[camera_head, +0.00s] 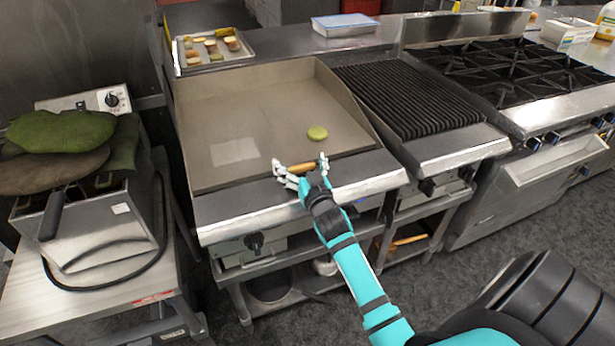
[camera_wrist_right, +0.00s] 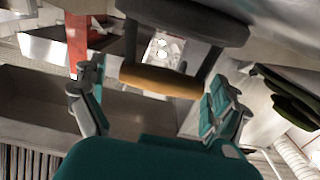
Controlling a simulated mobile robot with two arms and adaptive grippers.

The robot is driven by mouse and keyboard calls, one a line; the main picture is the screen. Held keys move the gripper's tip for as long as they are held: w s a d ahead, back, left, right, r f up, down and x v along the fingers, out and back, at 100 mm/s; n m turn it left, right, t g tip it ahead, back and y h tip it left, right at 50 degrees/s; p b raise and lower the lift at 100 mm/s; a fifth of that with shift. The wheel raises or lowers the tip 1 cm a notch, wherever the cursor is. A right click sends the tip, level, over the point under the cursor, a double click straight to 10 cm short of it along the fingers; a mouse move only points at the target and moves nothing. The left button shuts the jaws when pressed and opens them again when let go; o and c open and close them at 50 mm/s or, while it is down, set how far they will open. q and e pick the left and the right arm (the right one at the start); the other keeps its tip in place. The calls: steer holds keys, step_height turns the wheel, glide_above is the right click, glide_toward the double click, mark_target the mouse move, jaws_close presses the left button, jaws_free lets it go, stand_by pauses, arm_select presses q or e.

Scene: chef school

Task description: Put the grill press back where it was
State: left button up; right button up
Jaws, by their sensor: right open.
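The grill press shows best in the right wrist view, with a wooden bar handle (camera_wrist_right: 158,82) on dark supports and a dark plate (camera_wrist_right: 190,18). In the head view its wooden handle (camera_head: 302,167) is at the griddle's front edge; its plate is hard to make out there. My right gripper (camera_head: 300,163) is open, with its fingers at either end of the handle. In the right wrist view the handle lies between the spread fingers of my gripper (camera_wrist_right: 160,77). I cannot tell whether they touch it. My left gripper is not in view.
The griddle (camera_head: 265,105) bears a round yellow-green piece (camera_head: 317,133) and a pale square patch (camera_head: 235,150). A tray of food (camera_head: 212,49) stands behind.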

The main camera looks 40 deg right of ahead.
steer(key=b+v, duration=0.1)
steer(key=v, duration=1)
